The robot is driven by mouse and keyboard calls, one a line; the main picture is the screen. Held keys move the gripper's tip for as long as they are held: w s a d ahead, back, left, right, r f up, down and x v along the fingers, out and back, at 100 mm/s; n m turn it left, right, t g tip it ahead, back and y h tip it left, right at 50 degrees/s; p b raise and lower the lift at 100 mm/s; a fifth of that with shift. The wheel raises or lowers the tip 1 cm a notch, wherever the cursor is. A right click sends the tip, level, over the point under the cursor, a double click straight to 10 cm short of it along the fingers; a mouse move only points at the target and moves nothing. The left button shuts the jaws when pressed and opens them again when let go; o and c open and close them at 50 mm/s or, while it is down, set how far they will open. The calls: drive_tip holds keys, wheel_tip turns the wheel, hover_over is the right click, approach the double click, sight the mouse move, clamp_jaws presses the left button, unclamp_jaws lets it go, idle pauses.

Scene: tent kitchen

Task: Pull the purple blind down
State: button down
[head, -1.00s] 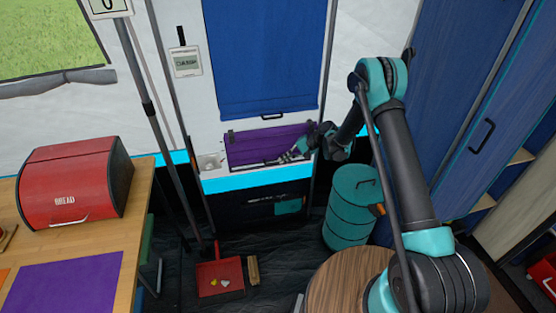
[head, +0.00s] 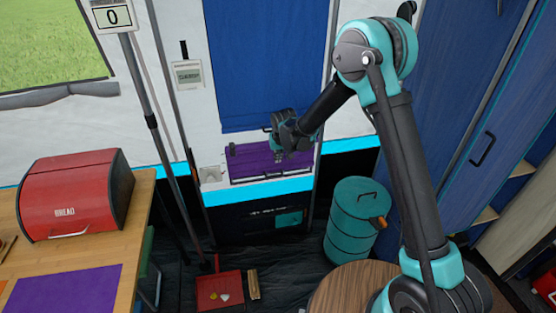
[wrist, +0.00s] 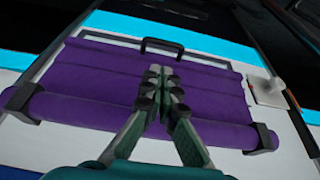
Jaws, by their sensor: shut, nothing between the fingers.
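The purple blind (head: 250,163) is a short strip of fabric hanging under its roll in the light wall panel. In the wrist view the purple blind (wrist: 95,85) lies across the picture, its roll between black brackets at the bottom. Its black handle (wrist: 162,44) is on the bar at the far edge. My gripper (head: 279,157) is in front of the blind's right half. In the wrist view my gripper (wrist: 159,70) is shut and empty, its tips over the fabric just short of the handle. I cannot tell whether they touch the fabric.
A blue blind (head: 265,65) hangs above. A teal bin (head: 353,215) stands on the floor to the right. A pole (head: 165,150) and a red dustpan (head: 218,290) are to the left. A red bread box (head: 75,195) sits on the wooden table.

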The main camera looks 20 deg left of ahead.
approach(276, 175)
drive_tip(key=x, duration=0.5)
drive_tip(key=shift+x, duration=0.9)
drive_tip(key=shift+w, duration=0.1)
wheel_tip(276, 175, down, 22)
drive_tip(key=shift+r, duration=0.15)
